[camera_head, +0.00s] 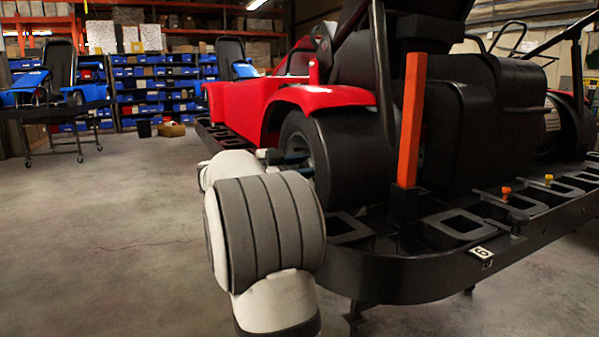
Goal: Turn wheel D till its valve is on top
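A black kart wheel (362,160) sits under the red fender of a red kart (250,105), with its wide tread toward me. Its hub side faces left and shows only as a narrow slanted strip. No letter D is readable on it, and I cannot make out its valve. My arm's white and grey links fill the lower middle of the view. The dark end of my gripper (283,157) is at the wheel's hub side, partly hidden by my own arm. I cannot tell whether it touches the wheel or whether its fingers are open.
The kart rests on a black stand (400,275) with square openings and a small number tag (482,252). An upright orange post (411,120) stands right of the wheel. Blue-bin shelving (160,80) and another kart (60,85) are behind. Floor at left is clear.

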